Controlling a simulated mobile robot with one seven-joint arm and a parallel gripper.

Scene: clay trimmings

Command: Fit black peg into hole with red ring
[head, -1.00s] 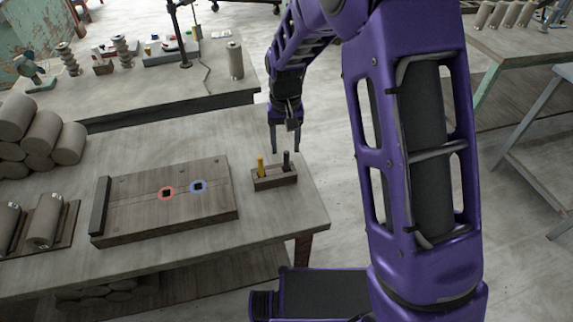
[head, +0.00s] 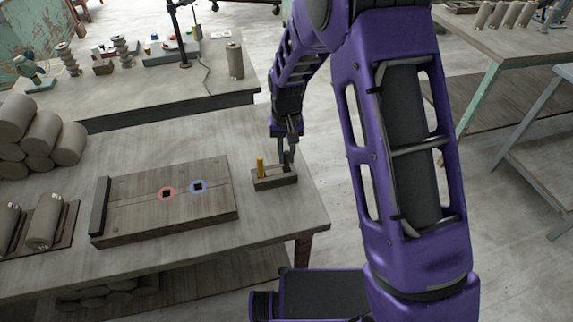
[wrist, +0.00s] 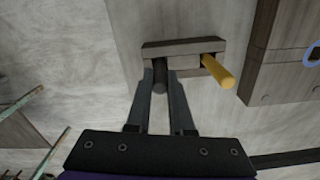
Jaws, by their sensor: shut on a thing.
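The black peg (wrist: 160,76) stands in a small wooden holder (head: 275,181) near the table's right end. My gripper (head: 286,163) is over the holder with its fingers shut on the black peg; in the head view the fingers largely hide the peg. The fingers (wrist: 160,82) sit on either side of it in the wrist view. A yellow peg (head: 260,166) stands in the same holder to the left. The wooden board (head: 130,215) to the left has a hole with a red ring (head: 167,193) and a hole with a blue ring (head: 198,187).
Dark strip (head: 100,208) edges the board's left end. Clay cylinders (head: 30,140) are stacked at the table's left, with more on a small board (head: 66,232). Bare tabletop lies between the board and the holder. Another bench (head: 130,92) stands behind.

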